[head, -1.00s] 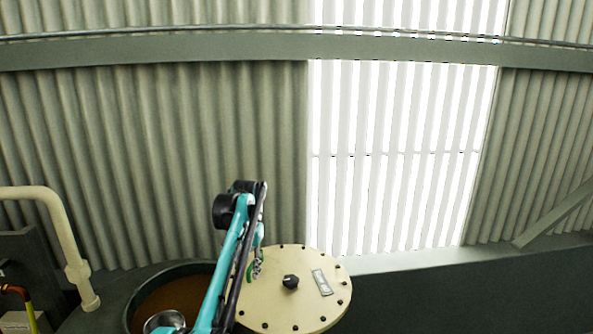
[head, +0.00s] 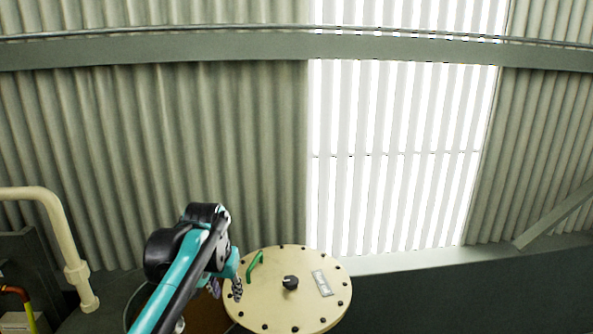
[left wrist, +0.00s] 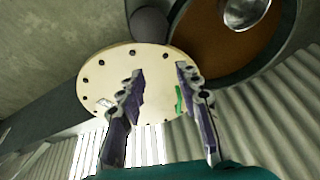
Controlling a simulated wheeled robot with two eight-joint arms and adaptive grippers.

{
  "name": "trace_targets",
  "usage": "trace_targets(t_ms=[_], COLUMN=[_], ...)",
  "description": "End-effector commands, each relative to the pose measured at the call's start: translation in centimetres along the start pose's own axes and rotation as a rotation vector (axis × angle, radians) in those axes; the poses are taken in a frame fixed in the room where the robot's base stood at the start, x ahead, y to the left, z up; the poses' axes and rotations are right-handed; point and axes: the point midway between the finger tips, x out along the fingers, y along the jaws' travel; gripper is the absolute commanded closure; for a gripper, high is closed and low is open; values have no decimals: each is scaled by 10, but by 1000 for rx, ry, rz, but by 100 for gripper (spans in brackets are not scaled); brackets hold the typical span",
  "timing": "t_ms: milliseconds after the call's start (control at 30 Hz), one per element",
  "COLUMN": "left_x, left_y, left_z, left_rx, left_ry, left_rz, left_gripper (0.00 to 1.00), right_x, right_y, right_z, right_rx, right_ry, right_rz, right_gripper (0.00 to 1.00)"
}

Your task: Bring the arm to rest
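My left arm comes in from the lower left in the head view. My left gripper (head: 226,289) hangs down at its end, beside the left edge of a round cream lid (head: 300,310). In the left wrist view my left gripper (left wrist: 160,72) has its two purple and grey fingers wide apart with nothing between them. The cream lid (left wrist: 150,58) shows behind the fingers. My right gripper is in neither view.
The lid has bolts around its rim, a black knob (head: 290,282) and a green handle (head: 254,264). An open vessel with brown contents (left wrist: 215,45) and a metal bowl (left wrist: 245,10) is beside it. A cream pipe (head: 62,235) stands at left.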

Motion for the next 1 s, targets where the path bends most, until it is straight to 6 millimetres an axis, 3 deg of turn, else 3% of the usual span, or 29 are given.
trace_targets(t_ms=[33,300,500,700,1000], left_x=[-4,9,34,62,134], left_y=[1,12,18,24,28], left_z=[24,138,200,248,268], left_rx=[-13,-82,-118,-146,-146], left_ry=[26,173,249,310,311], left_rz=[-2,-7,-9,-10,-9], left_gripper=[66,66,66,66,66], right_x=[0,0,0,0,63], right_y=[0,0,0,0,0], right_z=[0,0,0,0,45], right_rx=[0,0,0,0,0], right_ry=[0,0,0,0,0], right_rz=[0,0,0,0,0], right_gripper=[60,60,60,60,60])
